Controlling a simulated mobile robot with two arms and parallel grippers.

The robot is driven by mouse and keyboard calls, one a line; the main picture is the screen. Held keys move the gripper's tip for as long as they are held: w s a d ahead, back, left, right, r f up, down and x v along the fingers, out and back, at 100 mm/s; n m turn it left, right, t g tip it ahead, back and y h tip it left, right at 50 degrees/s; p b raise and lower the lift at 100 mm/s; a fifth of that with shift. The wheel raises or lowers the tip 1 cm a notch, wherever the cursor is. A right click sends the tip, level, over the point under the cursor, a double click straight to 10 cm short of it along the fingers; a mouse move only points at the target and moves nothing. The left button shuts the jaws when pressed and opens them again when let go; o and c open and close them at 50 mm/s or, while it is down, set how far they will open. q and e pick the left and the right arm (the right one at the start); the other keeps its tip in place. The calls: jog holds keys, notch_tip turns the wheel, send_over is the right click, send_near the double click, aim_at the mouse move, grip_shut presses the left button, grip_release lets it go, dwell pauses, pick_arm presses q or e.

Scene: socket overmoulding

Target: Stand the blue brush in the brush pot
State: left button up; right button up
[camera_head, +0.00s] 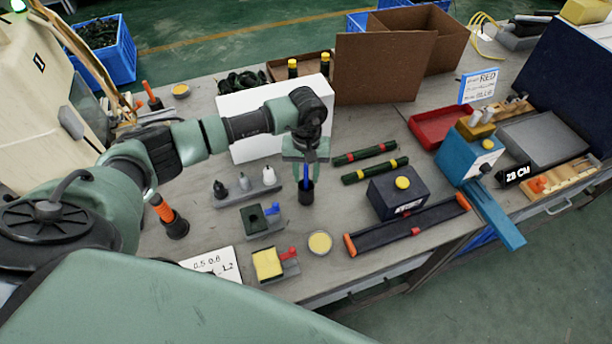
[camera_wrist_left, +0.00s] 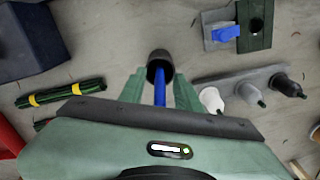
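The blue brush (camera_head: 306,174) stands upright, its lower end inside the dark brush pot (camera_head: 306,193) on the table. In the left wrist view the blue brush (camera_wrist_left: 160,91) runs down into the mouth of the brush pot (camera_wrist_left: 159,62). My left gripper (camera_head: 306,172) is above the pot, pointing down. In the left wrist view, the green fingers of my left gripper (camera_wrist_left: 160,88) are apart on either side of the brush, with gaps between them and it. The brush's lower end is hidden in the pot. My right gripper is not in view.
A grey holder with small bottles (camera_head: 245,187) stands left of the pot. Green rods with coloured bands (camera_head: 370,160) and a dark blue box (camera_head: 398,193) are to its right. A white block (camera_head: 262,130) stands behind. A green block with a blue lever (camera_head: 258,219) sits in front.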

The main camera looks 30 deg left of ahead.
pick_arm(q)
notch_tip(320, 180, up, 10)
jog(key=b, duration=0.3)
jog(key=shift+f, duration=0.15)
jog(key=shift+r, duration=0.65)
